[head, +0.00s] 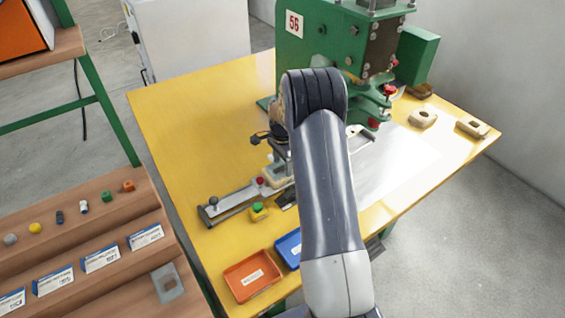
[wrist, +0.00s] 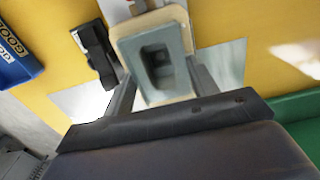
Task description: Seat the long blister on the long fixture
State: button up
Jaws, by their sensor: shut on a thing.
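In the wrist view, my gripper (wrist: 160,80) is shut on a grey-green blister (wrist: 176,88), a long rectangular piece with a dark recess in its middle. The blister lies over a cream fixture (wrist: 122,52), whose rim shows around the blister's far end and left side. I cannot tell whether the blister rests on the fixture or is a little above it. In the head view, the cream fixture (head: 273,178) shows on the metal slide at the front of the green press. My arm hides the blister and most of the gripper there.
The green press (head: 320,50) stands behind my arm. A green-topped yellow button box (head: 259,210), an orange tray (head: 252,276) and a blue tray (head: 288,249) are near the front edge. Two wooden-coloured blocks (head: 422,118) (head: 471,128) lie at right. A shelf (head: 110,225) with small parts is at left.

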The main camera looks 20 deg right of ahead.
jog(key=o, duration=0.9)
jog(key=c, duration=0.5)
jog(key=shift+o, duration=0.2)
jog(key=shift+r, duration=0.15)
notch_tip(320, 180, up, 7)
jog(key=p, duration=0.4)
jog(key=shift+f, duration=0.25)
jog(key=shift+f+b, duration=2)
jog(key=shift+f, duration=1.35)
